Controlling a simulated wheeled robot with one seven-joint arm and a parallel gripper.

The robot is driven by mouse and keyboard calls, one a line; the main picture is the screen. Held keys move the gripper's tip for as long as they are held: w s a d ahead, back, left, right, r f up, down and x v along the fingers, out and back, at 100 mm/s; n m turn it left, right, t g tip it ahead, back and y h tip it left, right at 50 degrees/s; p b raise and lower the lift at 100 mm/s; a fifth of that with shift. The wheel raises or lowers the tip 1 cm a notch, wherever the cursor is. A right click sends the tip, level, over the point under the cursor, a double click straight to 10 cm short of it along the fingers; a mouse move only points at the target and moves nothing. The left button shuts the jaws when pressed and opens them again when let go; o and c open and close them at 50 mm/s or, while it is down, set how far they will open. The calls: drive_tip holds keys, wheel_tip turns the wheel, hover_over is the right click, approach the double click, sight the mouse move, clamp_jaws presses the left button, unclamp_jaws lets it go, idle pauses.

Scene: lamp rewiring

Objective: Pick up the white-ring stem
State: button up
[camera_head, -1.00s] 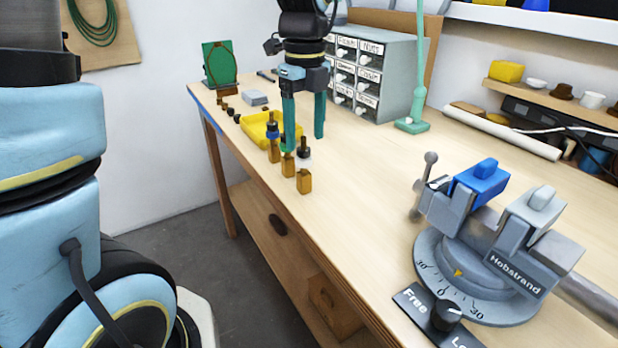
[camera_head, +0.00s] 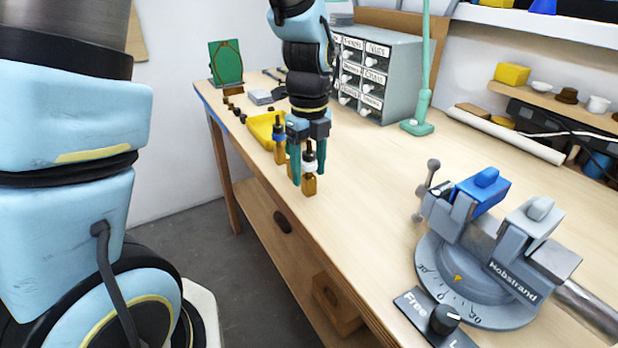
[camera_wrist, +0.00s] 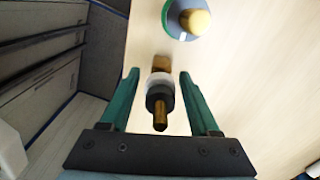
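The white-ring stem (camera_head: 308,157) stands upright on a small wooden block (camera_head: 309,185) near the table's left edge. It has a dark collar, a white ring and a brass tip; it also shows in the wrist view (camera_wrist: 159,95). My gripper (camera_head: 309,177) points down over it, with one green finger on each side. In the wrist view my gripper (camera_wrist: 159,72) shows gaps between both fingers and the stem, so it is open around it. The blue-ring stem (camera_head: 279,137) stands farther back.
A yellow tray (camera_head: 260,125) lies behind the stems. A grey drawer cabinet (camera_head: 399,65) and a green lamp post (camera_head: 417,127) stand at the back. A vise (camera_head: 480,260) with blue and grey jaws is at the right front. The tabletop between is clear.

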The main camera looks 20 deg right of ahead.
clamp_jaws()
idle(0.6)
